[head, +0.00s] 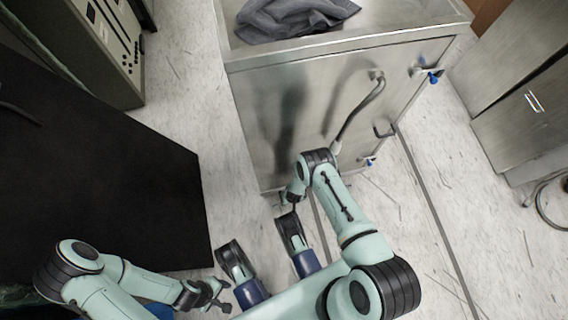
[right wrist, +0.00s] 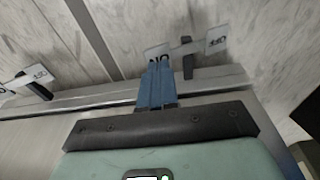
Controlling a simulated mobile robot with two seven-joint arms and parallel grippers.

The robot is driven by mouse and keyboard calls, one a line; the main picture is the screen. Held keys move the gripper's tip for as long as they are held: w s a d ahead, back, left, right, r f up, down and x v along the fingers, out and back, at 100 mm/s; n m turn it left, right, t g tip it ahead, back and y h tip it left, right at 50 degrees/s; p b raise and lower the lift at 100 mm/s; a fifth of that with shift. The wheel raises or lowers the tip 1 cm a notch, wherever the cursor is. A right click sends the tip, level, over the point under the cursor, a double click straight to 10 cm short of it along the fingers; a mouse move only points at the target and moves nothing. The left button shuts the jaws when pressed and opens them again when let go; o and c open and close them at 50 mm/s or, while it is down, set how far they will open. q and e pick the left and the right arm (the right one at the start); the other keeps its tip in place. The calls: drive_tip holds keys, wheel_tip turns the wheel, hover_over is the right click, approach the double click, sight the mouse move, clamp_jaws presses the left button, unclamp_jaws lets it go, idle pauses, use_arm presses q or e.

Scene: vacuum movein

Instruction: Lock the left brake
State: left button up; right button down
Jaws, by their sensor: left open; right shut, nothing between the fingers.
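The metal cart (head: 300,110) stands ahead of me. In the right wrist view, dark pedal-like bars with white labels stick out past its metal edge: one pair (right wrist: 187,55) by my fingertips, another (right wrist: 32,85) at the left. They may be brakes; I cannot tell which is the left brake or whether it is locked. My right gripper (right wrist: 158,66) is shut with nothing between its blue fingers, whose tips overlap a label; contact is unclear. In the head view it is low at the cart's near left corner, mostly hidden. My left gripper (head: 212,293) is open and empty, well away from the cart.
A grey cloth (head: 292,18) lies on the cart top. A curved handle or hose (head: 360,110) and blue-tipped fittings (head: 433,77) are on its side. A black panel (head: 90,165) and a control cabinet (head: 100,40) stand left, metal cabinets (head: 520,110) right. Floor is open between.

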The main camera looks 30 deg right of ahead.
drive_tip(key=shift+f, duration=1.25)
drive_tip(key=shift+r, duration=0.1)
wheel_tip(320, 180, up, 3)
drive_tip(key=p, duration=0.2)
drive_tip(key=shift+r+p, duration=0.1)
drive_tip(key=shift+p, duration=0.3)
drive_tip(key=shift+r+p, duration=1.6)
drive_tip(key=shift+r, duration=0.75)
